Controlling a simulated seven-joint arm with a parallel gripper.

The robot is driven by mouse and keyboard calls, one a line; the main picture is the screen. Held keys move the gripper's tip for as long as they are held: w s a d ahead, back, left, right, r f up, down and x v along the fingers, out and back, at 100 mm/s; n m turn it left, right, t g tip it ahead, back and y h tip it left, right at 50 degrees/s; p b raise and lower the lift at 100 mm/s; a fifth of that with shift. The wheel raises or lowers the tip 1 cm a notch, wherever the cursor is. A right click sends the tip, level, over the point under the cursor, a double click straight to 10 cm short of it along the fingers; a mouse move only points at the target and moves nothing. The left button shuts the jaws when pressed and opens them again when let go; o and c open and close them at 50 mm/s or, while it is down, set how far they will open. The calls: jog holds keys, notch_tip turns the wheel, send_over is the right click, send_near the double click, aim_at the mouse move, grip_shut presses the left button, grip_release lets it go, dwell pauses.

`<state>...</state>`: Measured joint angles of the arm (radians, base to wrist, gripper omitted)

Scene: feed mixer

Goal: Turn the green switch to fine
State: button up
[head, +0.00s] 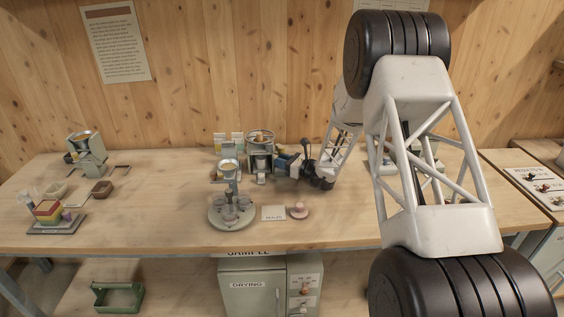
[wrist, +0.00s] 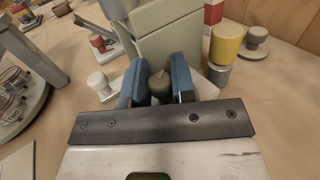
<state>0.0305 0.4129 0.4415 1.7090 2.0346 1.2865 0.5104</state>
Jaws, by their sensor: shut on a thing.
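The green switch (wrist: 160,84) is a dark olive-green knob low on the front of a grey-green machine (wrist: 172,40) in the wrist view. My gripper (wrist: 159,72) has its blue fingers on either side of the knob and is shut on it. I cannot make out the marks around the switch or which setting it points to. In the head view my gripper (head: 286,163) reaches in from the right at the machine (head: 261,143), and the switch is hidden behind it.
A yellow-topped cylinder (wrist: 225,45) stands right of the machine, a white knob-like piece (wrist: 98,82) to its left. A round stand with cups (head: 231,212) is in front, near a white card (head: 273,213) and a pink-topped piece (head: 298,210).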

jog(key=shift+n+g+y, duration=0.6)
jog(key=shift+n+g, duration=0.1)
jog(key=shift+g, duration=0.3)
jog(key=o, duration=0.9)
jog(key=shift+v, duration=3.95)
